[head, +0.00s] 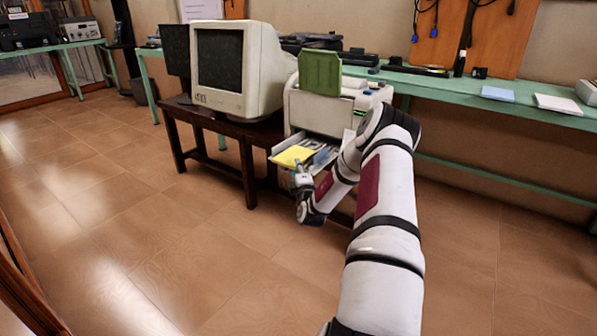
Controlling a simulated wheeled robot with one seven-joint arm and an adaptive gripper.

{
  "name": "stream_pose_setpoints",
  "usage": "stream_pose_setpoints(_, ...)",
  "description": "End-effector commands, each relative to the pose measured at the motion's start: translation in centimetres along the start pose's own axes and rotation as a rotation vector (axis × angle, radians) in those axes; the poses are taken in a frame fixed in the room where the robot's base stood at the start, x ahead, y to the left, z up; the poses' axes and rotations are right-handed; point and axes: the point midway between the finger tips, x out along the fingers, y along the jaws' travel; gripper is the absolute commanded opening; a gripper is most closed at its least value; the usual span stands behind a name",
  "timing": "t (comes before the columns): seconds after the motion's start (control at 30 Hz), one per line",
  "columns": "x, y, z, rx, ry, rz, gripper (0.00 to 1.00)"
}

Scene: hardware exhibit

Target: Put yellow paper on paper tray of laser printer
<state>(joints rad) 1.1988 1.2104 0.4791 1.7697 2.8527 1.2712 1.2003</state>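The yellow paper (292,156) shows at the front of the laser printer (318,112), over the left front part of its paper tray (291,140). It looks flat. I cannot tell whether it rests on the tray or is a little above it. The tray sticks out low from the printer's front and has other printed sheets on it. My gripper (299,168) is at the paper's front right edge, with my arm reaching in from the lower right. The fingertips are too small to tell whether they are shut on the paper.
The printer stands on a dark wooden table (240,132), beside a beige CRT monitor (230,68). A green sheet (320,72) stands upright on the printer. A green bench (455,88) behind holds blue paper (497,93) and white paper (557,104). The tiled floor at left is clear.

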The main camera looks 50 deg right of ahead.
Motion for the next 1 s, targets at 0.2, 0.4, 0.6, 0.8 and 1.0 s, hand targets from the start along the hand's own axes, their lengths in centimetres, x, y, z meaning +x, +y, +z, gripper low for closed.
stream_pose_setpoints(0.2, -1.7, -0.1, 0.0, 0.000, 0.000, -0.004, 0.33)
stream_pose_setpoints(0.4, -5.6, -0.1, 0.0, 0.002, 0.001, -0.004, 0.33)
stream_pose_setpoints(0.6, -9.4, 0.0, 0.0, 0.002, 0.000, -0.002, 0.33)
stream_pose_setpoints(0.8, -11.6, -0.1, 0.0, 0.000, 0.000, -0.001, 0.33)
stream_pose_setpoints(1.0, -12.0, 0.0, 0.0, 0.000, 0.000, 0.000, 0.33)
